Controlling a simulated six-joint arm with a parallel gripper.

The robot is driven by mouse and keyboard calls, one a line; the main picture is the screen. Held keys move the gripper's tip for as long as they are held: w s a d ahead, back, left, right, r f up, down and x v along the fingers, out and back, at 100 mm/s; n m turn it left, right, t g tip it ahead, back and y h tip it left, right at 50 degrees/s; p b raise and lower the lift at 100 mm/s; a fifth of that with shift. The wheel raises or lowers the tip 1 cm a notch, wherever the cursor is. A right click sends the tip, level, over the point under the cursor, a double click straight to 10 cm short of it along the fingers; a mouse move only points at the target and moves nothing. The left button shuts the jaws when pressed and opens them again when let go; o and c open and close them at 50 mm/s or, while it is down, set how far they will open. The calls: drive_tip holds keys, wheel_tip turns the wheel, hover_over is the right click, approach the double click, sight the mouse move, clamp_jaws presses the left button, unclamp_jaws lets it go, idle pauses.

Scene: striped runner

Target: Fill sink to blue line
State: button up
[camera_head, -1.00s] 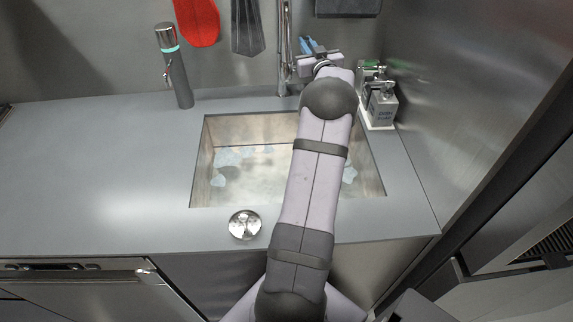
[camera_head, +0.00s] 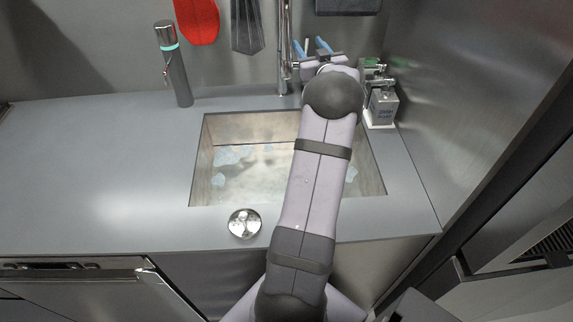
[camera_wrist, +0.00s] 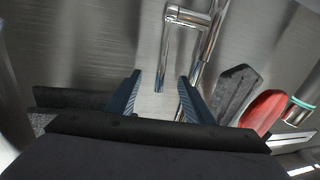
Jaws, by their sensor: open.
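The sink (camera_head: 200,165) is set in the grey counter. Cloudy liquid with pale bluish foam patches covers its visible inside. I cannot make out a blue line, and my arm hides the sink's right part. The chrome faucet (camera_head: 284,55) stands behind the sink; its pipe and spout also show in the wrist view (camera_wrist: 203,50). My gripper (camera_head: 313,46) is open, with two blue fingers, just right of the faucet pipe. In the wrist view my gripper (camera_wrist: 160,85) has nothing between its fingertips, and the spout lies beyond them.
A round metal strainer (camera_head: 244,224) lies on the counter before the sink. A soap dispenser (camera_head: 382,105) stands on a tray at the right, near the steel wall. A dark cylindrical dispenser (camera_head: 175,70) stands at the back left. The left counter is clear.

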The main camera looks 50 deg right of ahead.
drive_tip(key=v, duration=0.5)
drive_tip(key=shift+s+a+b, duration=0.15)
drive_tip(key=shift+s+b, duration=0.05)
drive_tip(key=shift+b, duration=0.15)
idle(0.3)
